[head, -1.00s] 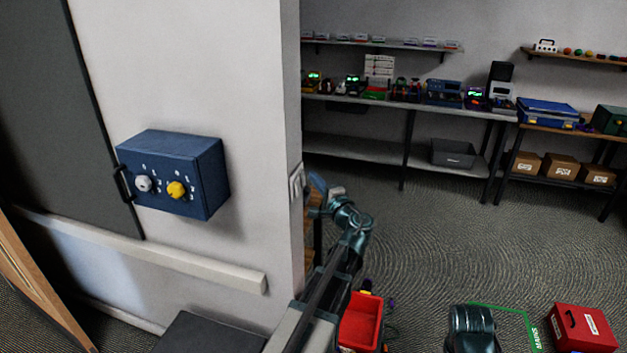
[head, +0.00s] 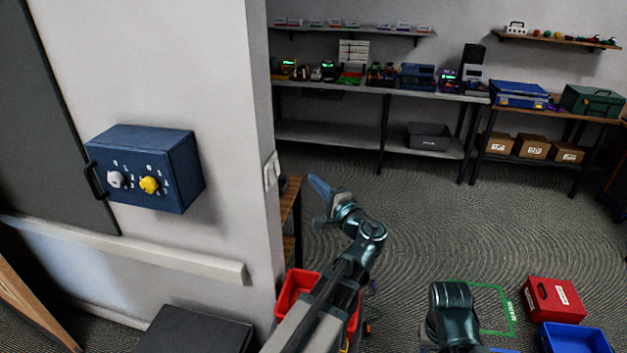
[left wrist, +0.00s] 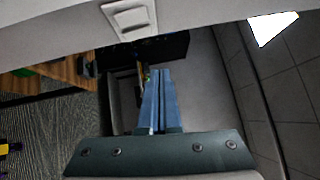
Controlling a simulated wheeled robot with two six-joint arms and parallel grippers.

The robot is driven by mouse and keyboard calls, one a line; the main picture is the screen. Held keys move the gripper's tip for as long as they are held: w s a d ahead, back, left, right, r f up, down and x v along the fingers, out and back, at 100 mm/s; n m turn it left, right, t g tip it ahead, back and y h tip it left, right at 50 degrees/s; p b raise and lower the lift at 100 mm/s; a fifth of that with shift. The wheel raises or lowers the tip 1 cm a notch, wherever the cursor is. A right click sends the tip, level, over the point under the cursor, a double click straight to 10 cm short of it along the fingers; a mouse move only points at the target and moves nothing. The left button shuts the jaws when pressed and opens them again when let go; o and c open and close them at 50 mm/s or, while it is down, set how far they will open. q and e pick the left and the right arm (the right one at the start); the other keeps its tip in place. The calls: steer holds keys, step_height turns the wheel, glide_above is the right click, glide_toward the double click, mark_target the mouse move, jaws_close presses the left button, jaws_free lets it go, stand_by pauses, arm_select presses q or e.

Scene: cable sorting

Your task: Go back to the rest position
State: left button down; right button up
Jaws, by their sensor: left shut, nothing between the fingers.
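My left gripper (head: 320,188) is in the head view, just right of the wall corner, raised in front of the carpeted floor. Its blue fingers are together and hold nothing. In the left wrist view the two blue fingers (left wrist: 157,100) lie side by side, closed. Part of my right arm shows at the bottom of the head view, but its gripper is not in view.
A wall with a light switch (head: 271,171) stands close left of my left gripper. A blue control box (head: 150,168) has two knobs. A red bin (head: 295,290), a red case (head: 555,299) and a blue bin (head: 575,340) are on the floor. A bench (head: 350,92) stands behind.

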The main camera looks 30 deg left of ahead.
stand_by(0.4)
arm_select(q)
steer(key=s+d+f+n+g+h, duration=0.3)
steer(key=s+d+f+g+h, duration=0.15)
steer(key=f, duration=0.65)
steer(key=s+d+f+g+h, duration=0.2)
steer(key=s+d+f+h, duration=0.3)
steer(key=s+d, duration=0.3)
steer(key=s+d+f+g+h, duration=0.3)
steer(key=s+d+f+h, duration=0.2)
steer(key=d, duration=0.9)
steer(key=s+f, duration=0.2)
steer(key=s, duration=0.1)
steer(key=shift+d+f+n+g, duration=0.2)
steer(key=shift+f+n+g, duration=0.1)
steer(key=shift+f+g, duration=0.1)
steer(key=shift+h, duration=0.25)
